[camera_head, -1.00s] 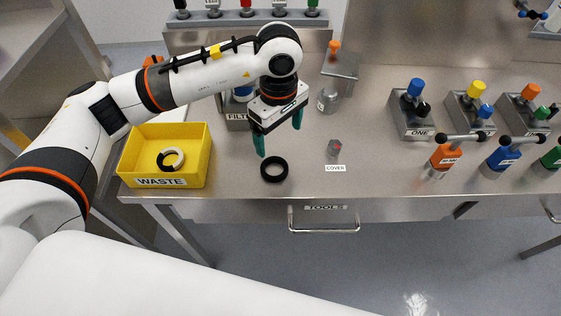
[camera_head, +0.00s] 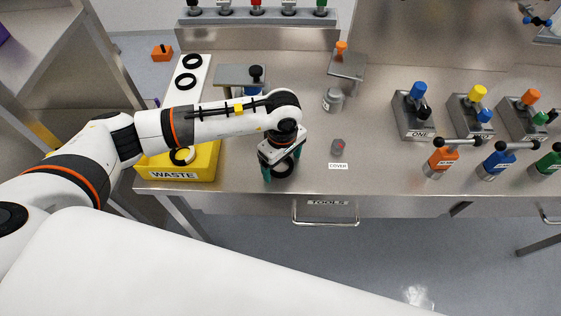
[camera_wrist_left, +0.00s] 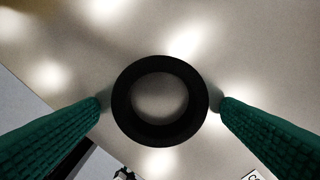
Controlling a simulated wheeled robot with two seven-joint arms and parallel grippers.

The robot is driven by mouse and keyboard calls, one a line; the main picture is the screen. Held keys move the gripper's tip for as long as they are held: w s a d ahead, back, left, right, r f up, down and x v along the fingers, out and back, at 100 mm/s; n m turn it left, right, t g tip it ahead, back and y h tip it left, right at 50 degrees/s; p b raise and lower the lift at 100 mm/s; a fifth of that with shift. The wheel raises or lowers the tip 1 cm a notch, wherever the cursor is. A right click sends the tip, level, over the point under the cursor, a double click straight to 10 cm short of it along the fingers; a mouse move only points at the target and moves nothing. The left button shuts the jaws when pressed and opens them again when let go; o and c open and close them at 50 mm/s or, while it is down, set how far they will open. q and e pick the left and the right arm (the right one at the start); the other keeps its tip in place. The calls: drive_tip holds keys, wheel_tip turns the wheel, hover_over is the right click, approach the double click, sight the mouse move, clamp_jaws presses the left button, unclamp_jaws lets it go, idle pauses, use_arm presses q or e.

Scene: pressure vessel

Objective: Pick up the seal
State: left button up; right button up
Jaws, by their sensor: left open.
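A black ring seal (camera_head: 284,171) lies flat on the steel bench near its front edge, partly hidden by my left gripper. In the left wrist view the seal (camera_wrist_left: 122,104) is centred, with bare bench showing through its hole. My left gripper (camera_head: 282,166) points down over it, open, its two green fingers on either side of the ring. In the wrist view the fingertips of the gripper (camera_wrist_left: 160,104) stand at the left and right of the seal with a small gap. My right gripper is not in view.
A yellow WASTE box (camera_head: 205,162) with a ring inside stands just left, partly behind my arm. A white board (camera_head: 196,63) with black rings lies at the back left. Bottles and valve blocks stand farther right.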

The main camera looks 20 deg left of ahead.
use_arm(q)
drive_tip(key=c, duration=1.1)
drive_tip(key=shift+o, duration=0.2)
drive_tip(key=shift+r, duration=0.15)
